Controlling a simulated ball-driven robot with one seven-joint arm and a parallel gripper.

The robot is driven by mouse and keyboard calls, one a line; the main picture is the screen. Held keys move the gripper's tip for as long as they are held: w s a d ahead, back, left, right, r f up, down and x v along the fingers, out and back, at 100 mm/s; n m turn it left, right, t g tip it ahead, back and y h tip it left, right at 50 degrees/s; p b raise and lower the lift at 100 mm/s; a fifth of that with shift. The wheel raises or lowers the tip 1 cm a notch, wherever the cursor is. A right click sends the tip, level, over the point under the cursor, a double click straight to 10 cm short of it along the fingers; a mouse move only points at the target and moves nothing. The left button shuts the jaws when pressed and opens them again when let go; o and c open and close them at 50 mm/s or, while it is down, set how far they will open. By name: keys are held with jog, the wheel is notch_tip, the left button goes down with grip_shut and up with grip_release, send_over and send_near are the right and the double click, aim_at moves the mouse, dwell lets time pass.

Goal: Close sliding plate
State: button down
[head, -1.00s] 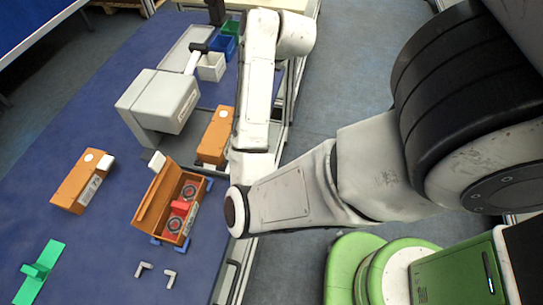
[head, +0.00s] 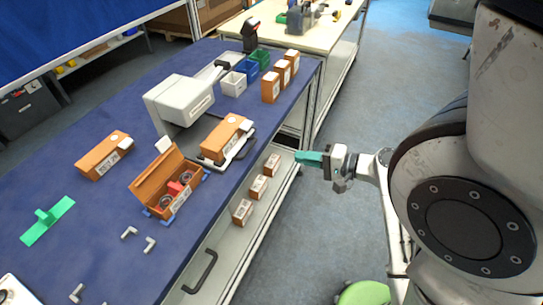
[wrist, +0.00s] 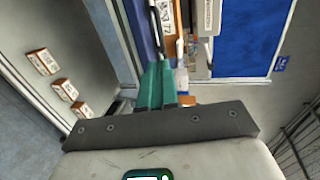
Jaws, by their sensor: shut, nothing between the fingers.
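My gripper (head: 308,157) has its teal fingers together with nothing between them. It is off the right side of the blue-topped table, pointing left towards it. The fingers also show in the wrist view (wrist: 158,80), pointing at the table's side. A pale grey plate (head: 222,238) lies below the table top in the head view, bearing three small boxes. I cannot tell which is the sliding plate. The gripper appears apart from both.
A grey scanner machine (head: 178,102) stands on the table (head: 85,180). An open orange box (head: 165,185) holds red and dark parts. Several orange boxes and coloured bins (head: 233,84) stand further back. A dark handle (head: 200,272) is on the near side.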

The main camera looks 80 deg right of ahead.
jog(key=p, duration=0.3)
send_near(231, 138)
jog(key=f, duration=0.2)
jog(key=s+f, duration=0.1)
jog(key=shift+d+f, duration=0.25)
jog(key=shift+d, duration=0.1)
jog(key=shift+x, duration=0.75)
jog(key=shift+f, duration=0.1)
jog(key=x, duration=0.4)
jog(key=r+x, duration=0.1)
jog(key=x, duration=0.3)
jog(key=r+b+x, duration=0.1)
jog(key=x, duration=0.3)
jog(key=shift+w+r, duration=0.2)
jog(key=shift+w, duration=0.1)
jog(key=shift+w+r, duration=0.15)
jog(key=shift+w, duration=0.1)
jog(key=shift+r, duration=0.1)
